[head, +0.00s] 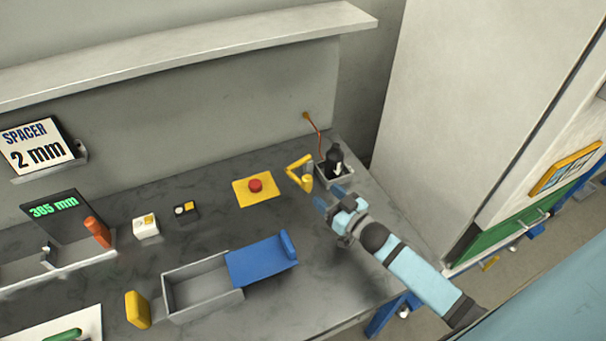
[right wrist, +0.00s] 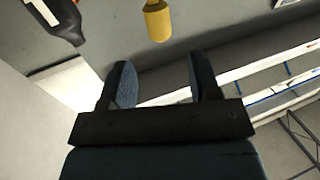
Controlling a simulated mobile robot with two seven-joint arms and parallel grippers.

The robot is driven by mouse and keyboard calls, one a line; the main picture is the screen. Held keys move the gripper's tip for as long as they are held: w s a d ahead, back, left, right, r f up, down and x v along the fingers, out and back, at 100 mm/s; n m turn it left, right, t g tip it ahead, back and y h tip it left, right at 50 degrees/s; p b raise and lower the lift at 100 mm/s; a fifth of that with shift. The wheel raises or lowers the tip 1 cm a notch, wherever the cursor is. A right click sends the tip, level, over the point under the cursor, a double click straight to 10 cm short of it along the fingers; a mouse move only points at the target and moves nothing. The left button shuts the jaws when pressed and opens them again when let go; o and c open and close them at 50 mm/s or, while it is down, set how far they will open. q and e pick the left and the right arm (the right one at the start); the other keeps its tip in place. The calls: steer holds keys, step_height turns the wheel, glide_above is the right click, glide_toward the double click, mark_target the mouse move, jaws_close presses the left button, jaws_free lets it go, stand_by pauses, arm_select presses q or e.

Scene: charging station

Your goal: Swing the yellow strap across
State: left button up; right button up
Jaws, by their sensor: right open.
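The yellow strap (head: 298,168) is a bent yellow bar at the back right of the dark bench, beside a grey holder. A yellow end piece, seemingly the strap's, shows at the top of the right wrist view (right wrist: 158,22). A black bottle (head: 334,160) stands in the grey holder (head: 343,184); the bottle also shows at upper left in the right wrist view (right wrist: 62,22). My right gripper (head: 331,202) is just in front of the strap and holder. Its two blue fingers are apart with nothing between them (right wrist: 162,82). My left gripper is out of view.
A yellow plate with a red button (head: 255,186) lies left of the strap. A grey box with a blue lid (head: 262,262) sits on the bench front. A shelf (head: 180,55) overhangs the back, and a tall pale cabinet (head: 470,110) stands right.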

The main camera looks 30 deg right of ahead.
mark_target(304, 176)
steer(key=p+x, duration=0.1)
steer(key=x, duration=0.9)
steer(key=shift+w+a, duration=0.1)
steer(key=shift+w, duration=0.05)
jaws_close()
